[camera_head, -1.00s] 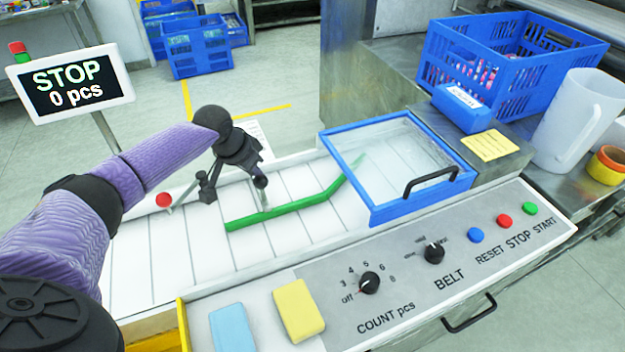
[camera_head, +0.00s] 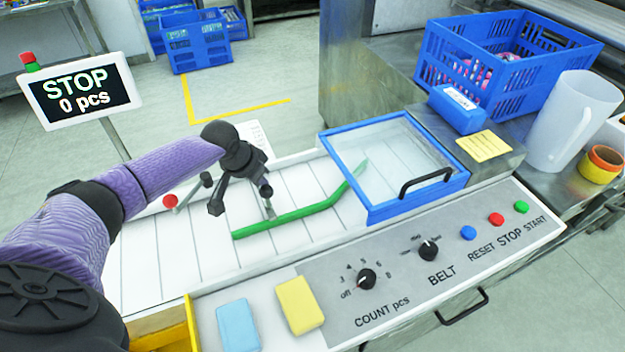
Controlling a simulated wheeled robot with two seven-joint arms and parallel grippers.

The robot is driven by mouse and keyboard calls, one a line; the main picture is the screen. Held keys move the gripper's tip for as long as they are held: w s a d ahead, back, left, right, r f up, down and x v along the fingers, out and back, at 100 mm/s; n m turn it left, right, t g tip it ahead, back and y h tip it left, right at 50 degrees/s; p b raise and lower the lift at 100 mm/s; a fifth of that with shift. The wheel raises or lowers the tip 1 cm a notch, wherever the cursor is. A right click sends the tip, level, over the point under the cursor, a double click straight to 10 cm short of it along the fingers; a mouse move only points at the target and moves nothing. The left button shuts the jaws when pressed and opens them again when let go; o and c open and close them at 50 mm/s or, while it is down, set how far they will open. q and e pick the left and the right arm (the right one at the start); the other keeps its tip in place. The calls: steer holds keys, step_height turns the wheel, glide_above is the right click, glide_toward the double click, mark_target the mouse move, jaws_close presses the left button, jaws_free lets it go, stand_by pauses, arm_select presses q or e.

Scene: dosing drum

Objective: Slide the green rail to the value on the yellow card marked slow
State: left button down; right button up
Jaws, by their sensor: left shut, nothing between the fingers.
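The green rail (camera_head: 290,217) lies across the white slatted belt (camera_head: 190,248). It bends upward at its right end, by the blue-framed clear cover (camera_head: 385,165). A short metal post with a dark knob (camera_head: 266,191) stands at the rail. My left gripper (camera_head: 216,208) is shut and empty, pointing down over the belt just left of the post, apart from the rail as far as I can tell. A yellow card (camera_head: 485,146) lies on the metal top behind the panel; its writing is too small to read. My right gripper is out of view.
A red-knobbed lever (camera_head: 170,201) stands left of my gripper. The control panel (camera_head: 400,299) has two dials and several buttons. A yellow block (camera_head: 300,305) and a light blue block (camera_head: 238,326) lie in front. The display (camera_head: 80,90) reads STOP, 0 pcs.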

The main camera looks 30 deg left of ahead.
arm_select(q)
steer(key=shift+s+d+p, duration=0.55)
steer(key=shift+d+p, duration=0.15)
steer(key=shift+p, duration=0.3)
steer(key=shift+w+a+f+b, duration=0.15)
steer(key=shift+w+a+b, duration=0.2)
steer(key=shift+b, duration=0.2)
step_height(320, 180, up, 8)
steer(key=p, duration=0.8)
steer(key=shift+w+a, duration=0.15)
steer(key=shift+a, duration=0.1)
